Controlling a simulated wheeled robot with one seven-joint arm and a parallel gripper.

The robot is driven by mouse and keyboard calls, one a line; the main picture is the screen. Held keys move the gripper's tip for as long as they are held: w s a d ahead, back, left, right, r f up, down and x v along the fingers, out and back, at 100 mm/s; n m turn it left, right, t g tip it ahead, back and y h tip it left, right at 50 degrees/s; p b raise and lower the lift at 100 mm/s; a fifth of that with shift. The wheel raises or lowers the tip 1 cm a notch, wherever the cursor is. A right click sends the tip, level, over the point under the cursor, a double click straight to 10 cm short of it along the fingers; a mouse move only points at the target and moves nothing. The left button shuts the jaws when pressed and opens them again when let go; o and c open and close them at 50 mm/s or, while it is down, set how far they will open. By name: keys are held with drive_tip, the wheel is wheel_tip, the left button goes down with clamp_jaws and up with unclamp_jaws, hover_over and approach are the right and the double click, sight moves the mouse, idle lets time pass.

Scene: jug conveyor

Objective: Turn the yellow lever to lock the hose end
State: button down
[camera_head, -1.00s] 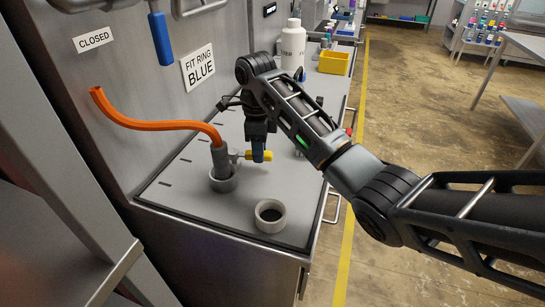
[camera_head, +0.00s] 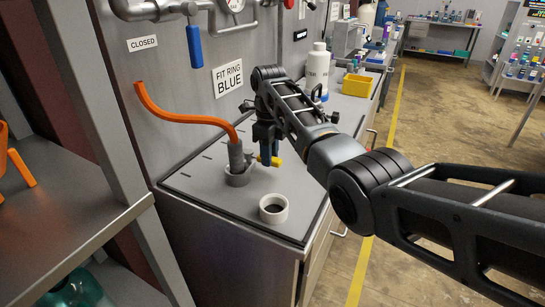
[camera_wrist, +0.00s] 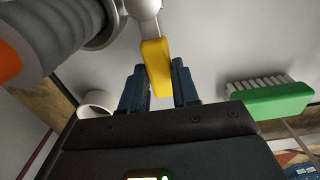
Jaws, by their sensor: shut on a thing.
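The orange hose (camera_head: 188,119) ends in a grey hose end (camera_head: 236,157), which stands upright in a round grey socket (camera_head: 238,179) on the counter. The yellow lever (camera_head: 276,161) sticks out to the right from the hose end. My gripper (camera_head: 266,157) points down beside the hose end, with its blue fingers shut on the lever. In the wrist view the yellow lever (camera_wrist: 155,64) lies between the two finger tips (camera_wrist: 160,84), with the grey ribbed hose end (camera_wrist: 55,35) at upper left. The finger contact itself is partly hidden.
The panel behind has a "FIT RING BLUE" sign (camera_head: 229,80) and a blue-handled valve (camera_head: 194,46). A white bottle (camera_head: 318,70) and yellow bin (camera_head: 357,85) stand farther back. A green brush (camera_wrist: 270,100) shows in the wrist view.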

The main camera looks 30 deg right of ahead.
drive_tip(key=shift+a, duration=0.15)
drive_tip(key=c, duration=0.8)
unclamp_jaws()
drive_tip(key=shift+c, duration=0.2)
wheel_tip(320, 180, up, 8)
drive_tip(key=shift+f+b, duration=0.1)
drive_tip(key=shift+b, duration=0.45)
